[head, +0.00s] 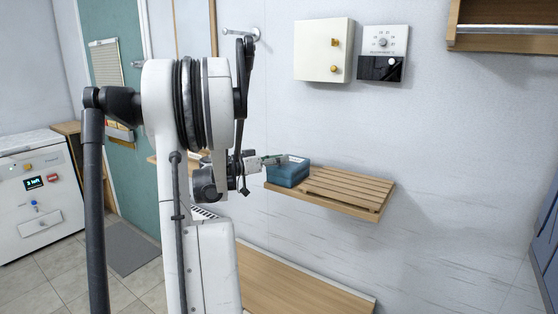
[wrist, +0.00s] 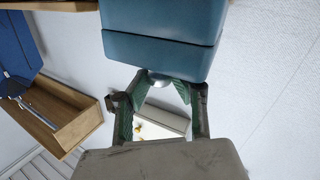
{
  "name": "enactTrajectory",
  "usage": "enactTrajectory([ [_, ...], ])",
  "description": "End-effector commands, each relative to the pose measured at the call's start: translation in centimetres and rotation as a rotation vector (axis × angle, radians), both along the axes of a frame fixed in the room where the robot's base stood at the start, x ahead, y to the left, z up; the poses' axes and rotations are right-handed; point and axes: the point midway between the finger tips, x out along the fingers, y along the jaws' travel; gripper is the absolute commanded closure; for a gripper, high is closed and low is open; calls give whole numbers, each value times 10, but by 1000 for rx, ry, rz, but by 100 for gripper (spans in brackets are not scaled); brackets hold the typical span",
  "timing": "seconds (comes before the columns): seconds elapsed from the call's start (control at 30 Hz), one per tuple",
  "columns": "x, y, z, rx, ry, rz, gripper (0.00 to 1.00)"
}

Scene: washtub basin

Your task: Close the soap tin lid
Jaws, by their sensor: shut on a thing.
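The blue soap tin (head: 287,176) sits at the left end of a slatted wooden shelf in the head view. It fills the top middle of the wrist view (wrist: 160,55), where a dark seam runs across it. My gripper (head: 277,159) reaches the tin from the left, near its top. In the wrist view my gripper's green-padded fingers (wrist: 163,82) close in at the tin's edge around a small silvery knob (wrist: 160,76), which they partly hide. I cannot tell how far the lid stands from closed. The tin's far side is hidden.
The slatted shelf (head: 345,190) is bare to the right of the tin. A cream wall cabinet (head: 322,50) and a control panel (head: 384,52) hang above. A wooden wall shelf (head: 505,42) is at the upper right. A low bench (head: 290,285) lies below.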

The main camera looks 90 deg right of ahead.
Motion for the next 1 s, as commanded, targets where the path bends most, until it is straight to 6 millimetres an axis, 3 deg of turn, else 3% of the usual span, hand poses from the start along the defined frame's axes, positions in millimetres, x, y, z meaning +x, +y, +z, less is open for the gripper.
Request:
enactTrajectory([
  [0.07,0,2,-5,2,-8,-3,100],
  [0.1,0,3,-5,2,-8,-3,76],
  [0.23,0,2,-4,2,-8,-3,59],
  [0.77,2,2,-2,1,-4,-1,59],
  [1.0,31,17,-1,1,-4,2,59],
])
